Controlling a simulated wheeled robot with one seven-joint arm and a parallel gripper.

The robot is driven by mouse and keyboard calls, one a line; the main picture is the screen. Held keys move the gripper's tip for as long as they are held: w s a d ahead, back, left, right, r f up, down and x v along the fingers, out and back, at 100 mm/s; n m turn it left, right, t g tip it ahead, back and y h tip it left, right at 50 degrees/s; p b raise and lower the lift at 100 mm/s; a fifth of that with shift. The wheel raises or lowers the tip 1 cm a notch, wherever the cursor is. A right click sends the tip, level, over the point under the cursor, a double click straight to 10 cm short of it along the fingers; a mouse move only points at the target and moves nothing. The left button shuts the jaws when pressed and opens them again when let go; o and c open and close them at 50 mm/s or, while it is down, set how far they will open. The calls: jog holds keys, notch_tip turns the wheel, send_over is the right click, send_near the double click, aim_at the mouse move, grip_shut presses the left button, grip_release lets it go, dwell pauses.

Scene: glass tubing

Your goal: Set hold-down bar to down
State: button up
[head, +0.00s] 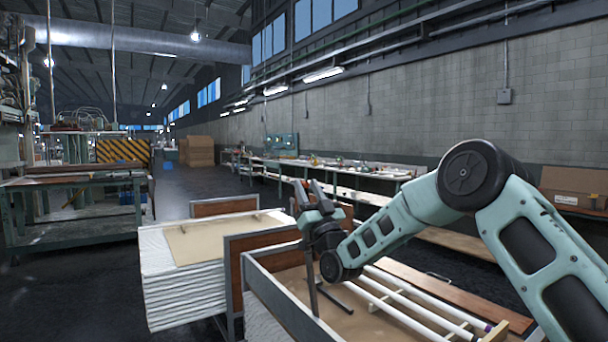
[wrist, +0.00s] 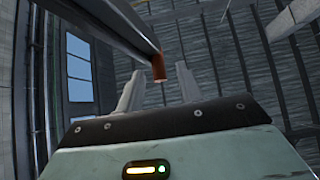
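The hold-down bar (head: 312,280) is a dark bar standing steeply at the near crate, with a red-brown end (head: 301,194) at its top. In the wrist view the bar (wrist: 110,25) slants in from the upper left, and its orange-brown end lies in line with the gap between my fingers. My gripper (head: 319,195) is at the bar's upper part. In the wrist view my gripper (wrist: 158,88) has its two pale fingers apart, with space on both sides of the bar's end. I see no clear contact. My gripper partly hides the bar in the head view.
White tubes (head: 405,305) lie in the open crate (head: 280,302) below my arm. A white stack (head: 185,292) topped with a tan sheet stands to its left. A long workbench (head: 345,170) runs along the wall.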

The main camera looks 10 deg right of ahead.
jog(key=shift+p+x, duration=0.35)
jog(key=shift+x, duration=1.2)
